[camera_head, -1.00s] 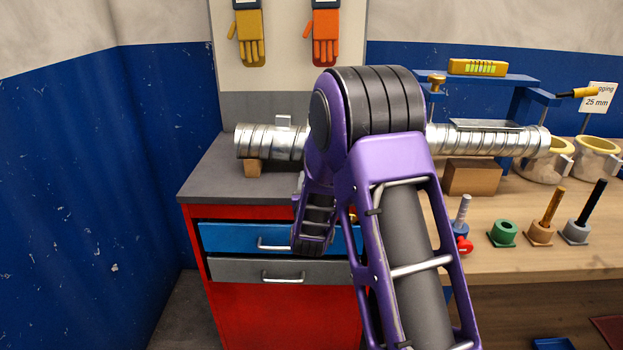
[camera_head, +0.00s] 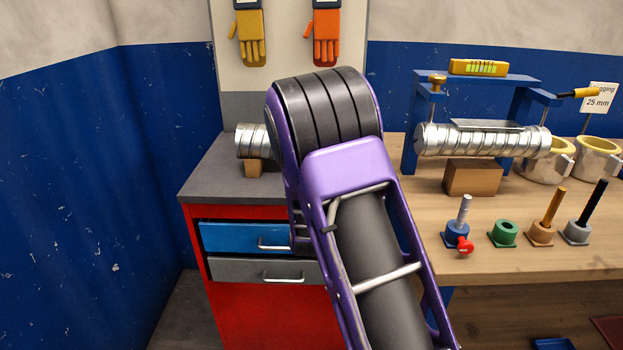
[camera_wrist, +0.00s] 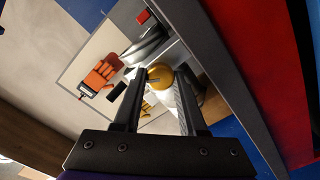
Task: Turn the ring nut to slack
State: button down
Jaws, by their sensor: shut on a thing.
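My gripper (camera_wrist: 158,82) shows in the wrist view, with its two dark fingers closed about a round brass-yellow piece (camera_wrist: 160,75) at their tips. This piece looks like the ring nut, with a thin dark mark on its face. In the head view my own purple arm hides the gripper and the nut. The spiral duct is bright ribbed metal; its right piece (camera_head: 475,141) lies at the blue stand and its left end (camera_head: 250,141) shows above the grey cabinet top. My arm covers the stretch between, so I cannot tell how they join.
A red cabinet (camera_head: 255,325) with blue and grey drawers stands under the left end. On the wooden bench (camera_head: 500,265) are a wooden block (camera_head: 473,178), the blue stand (camera_head: 409,110) and several coloured pegged holders. Two gloves hang on the back board.

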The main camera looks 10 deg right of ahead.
jog(key=shift+f, duration=0.1)
dwell(0.4)
jog(key=shift+c, duration=2.3)
grip_release()
jog(key=shift+s, duration=0.1)
jog(key=s+a+p, duration=0.3)
jog(key=s+p, duration=0.2)
jog(key=s, duration=1.2)
jog(key=shift+a, duration=0.15)
